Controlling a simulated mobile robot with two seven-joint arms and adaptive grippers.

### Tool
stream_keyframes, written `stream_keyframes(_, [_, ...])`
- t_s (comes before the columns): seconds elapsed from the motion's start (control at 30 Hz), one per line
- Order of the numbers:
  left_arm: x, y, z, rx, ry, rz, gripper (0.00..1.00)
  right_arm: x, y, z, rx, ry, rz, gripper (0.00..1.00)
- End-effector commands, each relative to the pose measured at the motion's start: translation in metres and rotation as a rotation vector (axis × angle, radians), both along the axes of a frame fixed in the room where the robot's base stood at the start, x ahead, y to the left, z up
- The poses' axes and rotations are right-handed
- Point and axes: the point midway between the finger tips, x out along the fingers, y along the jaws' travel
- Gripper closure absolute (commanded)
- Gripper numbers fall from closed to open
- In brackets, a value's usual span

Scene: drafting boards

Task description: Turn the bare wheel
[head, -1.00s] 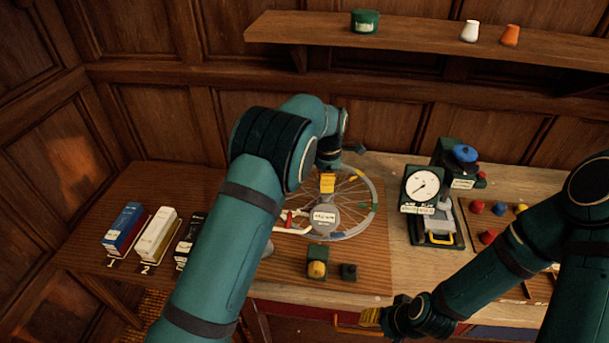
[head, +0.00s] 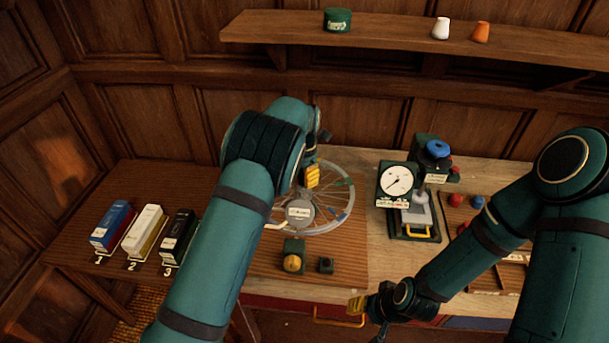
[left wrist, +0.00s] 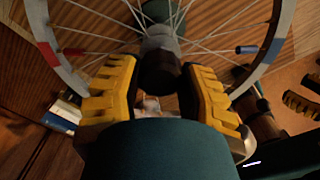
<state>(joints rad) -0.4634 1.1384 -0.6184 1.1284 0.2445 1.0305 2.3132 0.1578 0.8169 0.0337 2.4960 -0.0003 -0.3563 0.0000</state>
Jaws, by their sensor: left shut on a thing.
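The bare wheel (head: 352,205), a spoked rim with coloured marks, is on the table. A grey labelled disc (head: 300,211) is in front of its middle. My left gripper (head: 312,176) is over the upper part of the wheel. In the left wrist view its yellow fingers (left wrist: 158,100) are shut on a dark knob (left wrist: 158,72) at the wheel's hub (left wrist: 159,42). The rim (left wrist: 278,35) passes behind, with a red and a blue mark. My right gripper (head: 357,305) is low by the table's front edge, away from the wheel; its opening is unclear.
A dial gauge stand (head: 397,182) is right of the wheel. A small block with a yellow knob (head: 292,262) and a dark block (head: 326,265) sit in front. Numbered boxes (head: 146,228) stand left. A shelf (head: 400,45) runs above. My left arm hides some of the table.

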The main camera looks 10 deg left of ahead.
Motion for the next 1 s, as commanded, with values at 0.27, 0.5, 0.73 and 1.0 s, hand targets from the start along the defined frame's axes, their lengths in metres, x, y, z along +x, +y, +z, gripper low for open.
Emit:
stream_keyframes(0.27, [-0.0015,0.0012,-0.0023,0.002,0.006,0.038,1.00,0.0001,-0.0001,0.0010,0.000,0.000,0.000,0.53])
stream_keyframes(0.5, [-0.0018,0.0011,-0.0025,0.003,0.007,0.052,1.00,0.0000,-0.0001,0.0013,0.000,0.000,0.000,0.53])
stream_keyframes(0.73, [-0.0019,0.0011,-0.0027,0.003,0.008,0.058,1.00,0.0000,0.0000,0.0014,0.000,0.000,0.000,0.53])
stream_keyframes(1.0, [-0.0020,0.0011,-0.0029,0.003,0.008,0.059,1.00,0.0000,0.0000,0.0015,0.000,0.000,0.000,0.53])
